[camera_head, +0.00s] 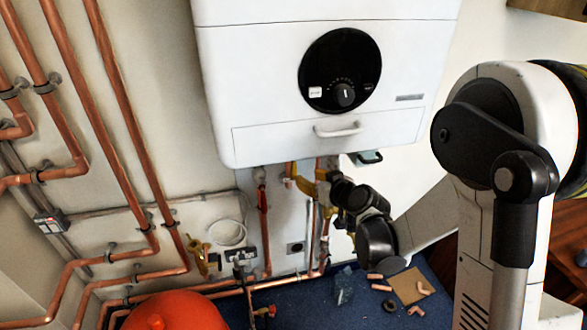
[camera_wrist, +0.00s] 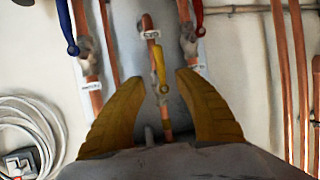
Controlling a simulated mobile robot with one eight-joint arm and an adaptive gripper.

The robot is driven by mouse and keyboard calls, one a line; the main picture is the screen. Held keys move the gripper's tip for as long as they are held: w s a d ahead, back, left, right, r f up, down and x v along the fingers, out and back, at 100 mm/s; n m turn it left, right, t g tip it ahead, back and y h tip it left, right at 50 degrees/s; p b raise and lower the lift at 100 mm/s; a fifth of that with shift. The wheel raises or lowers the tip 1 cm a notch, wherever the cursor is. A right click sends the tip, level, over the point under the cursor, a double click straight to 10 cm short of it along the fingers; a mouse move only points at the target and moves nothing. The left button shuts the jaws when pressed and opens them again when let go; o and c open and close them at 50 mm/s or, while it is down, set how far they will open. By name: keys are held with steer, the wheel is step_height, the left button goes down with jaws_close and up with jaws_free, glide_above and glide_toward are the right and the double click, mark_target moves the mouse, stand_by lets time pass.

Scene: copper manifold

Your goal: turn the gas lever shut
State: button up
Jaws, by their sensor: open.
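The gas lever (camera_wrist: 160,68) is a short yellow handle in the wrist view. It lies roughly in line with a thin copper pipe (camera_wrist: 149,30) carrying a white tag. My gripper (camera_wrist: 160,78) has two yellow fingers spread apart, one left and one right of the lever's lower part. I see no clear contact, and the depth between fingers and lever is hard to judge. In the head view my gripper (camera_head: 303,178) is just under the white boiler (camera_head: 260,80), among the pipes. I cannot make out the gas lever there, behind the gripper and arm.
A blue lever (camera_wrist: 66,28) and a red lever (camera_wrist: 198,15) flank the gas lever on neighbouring pipes. Several copper pipes (camera_head: 120,110) run along the left wall. A red tank (camera_head: 175,312) stands below. Copper fittings lie on the blue surface (camera_head: 340,312).

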mark_target(295, 171)
steer(key=b+x, duration=0.3)
steer(key=x, duration=0.6)
steer(key=shift+w+a+f, duration=0.15)
steer(key=shift+w+f, duration=0.1)
steer(key=shift+w+a+f, duration=0.1)
steer(key=shift+w+a, duration=0.1)
steer(key=shift+w, duration=0.3)
jaws_close()
